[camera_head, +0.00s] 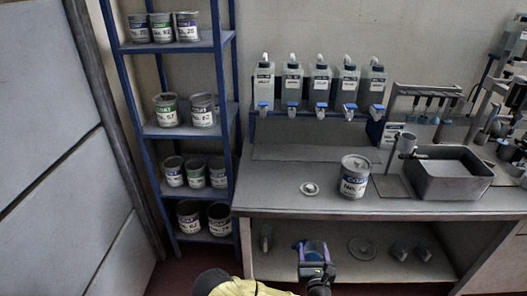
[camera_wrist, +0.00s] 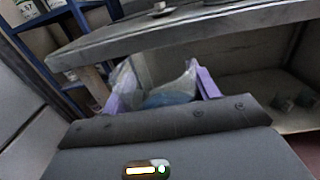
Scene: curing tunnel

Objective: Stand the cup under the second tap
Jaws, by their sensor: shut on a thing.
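My gripper (camera_head: 314,252) is low in front of the counter, level with the lower shelf, with its purple fingers shut on a cup. In the wrist view, my gripper (camera_wrist: 162,90) holds the pale, see-through cup (camera_wrist: 178,88) between its fingers; its lower part looks bluish. The palm hides the cup's base. Several clear bottles with blue taps stand in a row on the rack at the back of the counter. The second tap from the left (camera_head: 292,111) is above and behind my gripper. The counter under it is bare.
A grey sink (camera_head: 452,188) is at right. Small cups (camera_head: 398,251) and a disc are on the lower shelf. A blue rack (camera_head: 185,131) of cans stands at left.

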